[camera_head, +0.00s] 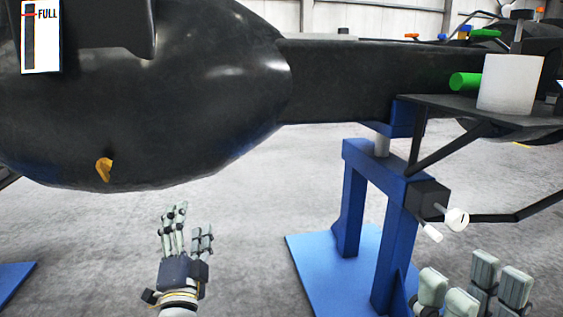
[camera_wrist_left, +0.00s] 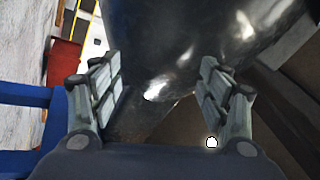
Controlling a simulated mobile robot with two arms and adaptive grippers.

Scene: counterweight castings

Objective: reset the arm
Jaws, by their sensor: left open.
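My left gripper (camera_head: 188,230) is at the lower left in the head view, below the large dark casting (camera_head: 190,90). Its fingers point up and stand apart with nothing between them. In the left wrist view, my left gripper (camera_wrist_left: 160,90) shows two spread grey fingers, with the glossy dark casting (camera_wrist_left: 160,50) beyond the gap. I cannot tell the exact distance to it. My right gripper (camera_head: 474,284) is at the lower right in the head view, partly cut off by the frame edge. Its finger pairs stand apart and I see nothing held.
A blue stand (camera_head: 357,205) with a blue base plate is between my grippers, under the casting's long arm. A dark shelf (camera_head: 440,104) carries a white cylinder (camera_head: 510,84) and a green cylinder (camera_head: 465,82). Grey floor (camera_head: 250,220) is open around my left gripper.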

